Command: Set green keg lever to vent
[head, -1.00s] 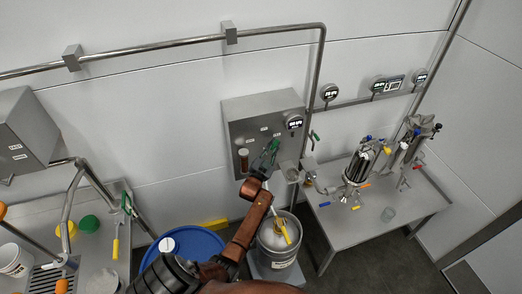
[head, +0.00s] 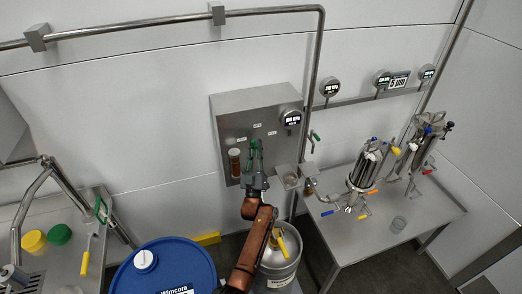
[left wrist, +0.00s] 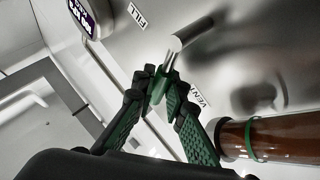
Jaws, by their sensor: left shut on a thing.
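The green-handled lever (left wrist: 157,88) sticks out on a metal stem from the steel control box (head: 228,110). In the left wrist view its handle points between the FILL label (left wrist: 137,15) and the VENT label (left wrist: 200,98). My left gripper (head: 255,150) is at the box front, and in the left wrist view its fingers (left wrist: 160,92) are shut on the green handle. In the head view the gripper largely hides the lever. My right gripper is not in view.
A brown sight tube (left wrist: 285,138) is close beside the gripper. A steel keg (head: 279,268) with a yellow handle stands below, beside a blue drum (head: 185,262). A steel table (head: 350,235) with filter housings is at the right; a sink bench is at the left.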

